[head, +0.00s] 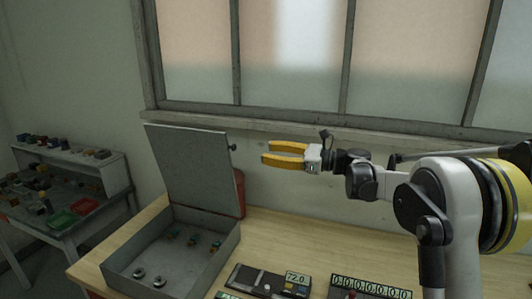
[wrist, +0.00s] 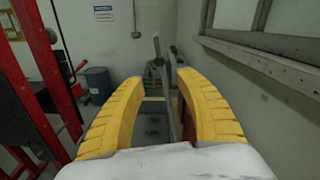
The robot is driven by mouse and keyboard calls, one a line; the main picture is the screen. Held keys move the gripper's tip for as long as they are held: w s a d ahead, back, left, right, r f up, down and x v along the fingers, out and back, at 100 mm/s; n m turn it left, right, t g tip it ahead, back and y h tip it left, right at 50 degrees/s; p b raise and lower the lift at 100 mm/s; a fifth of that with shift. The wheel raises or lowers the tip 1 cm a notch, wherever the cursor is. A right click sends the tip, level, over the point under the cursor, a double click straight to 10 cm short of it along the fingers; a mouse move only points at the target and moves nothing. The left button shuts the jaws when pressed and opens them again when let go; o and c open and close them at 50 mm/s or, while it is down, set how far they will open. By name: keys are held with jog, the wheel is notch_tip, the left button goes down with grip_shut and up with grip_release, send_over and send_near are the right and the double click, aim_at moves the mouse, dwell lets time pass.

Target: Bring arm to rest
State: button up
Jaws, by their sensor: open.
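My gripper (head: 264,153) has two yellow fingers, spread apart with nothing between them. In the head view it points left, in the air above the wooden bench and in front of the wall below the window. The open grey box (head: 205,264) is lower and to its left; its raised lid (head: 190,170) stands close to the left of the fingertips in the picture. I cannot tell the exact gap. The wrist view shows both fingers (wrist: 157,95) apart, with the lid seen edge-on (wrist: 174,85) beyond and between them.
The wooden bench (head: 262,238) carries a panel reading 72.0 (head: 296,278) and a counter showing zeros (head: 370,281). Round parts lie in the box. A cluttered side table (head: 75,200) stands at the left. Red racking (wrist: 35,80) and a blue drum (wrist: 97,82) show in the wrist view.

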jog(key=shift+s, duration=0.1)
jog(key=s+a+f+n+h+b, duration=0.2)
jog(key=s+f+n+h+b, duration=0.25)
jog(key=s, duration=0.65)
jog(key=s+d+f+n+h+b, duration=0.2)
jog(key=s+d+f+n+h, duration=0.2)
jog(key=s+f, duration=0.3)
jog(key=s+d+f+n+h+b, duration=0.3)
jog(key=s+d+f+n, duration=0.3)
jog(key=s, duration=0.7)
jog(key=s+d+f+n+h+b, duration=0.3)
jog(key=s+d+f+n+h, duration=0.2)
jog(key=s+f, duration=0.4)
jog(key=shift+s+f+n, duration=0.35)
jog(key=shift+s+f, duration=0.05)
jog(key=shift+f, duration=0.35)
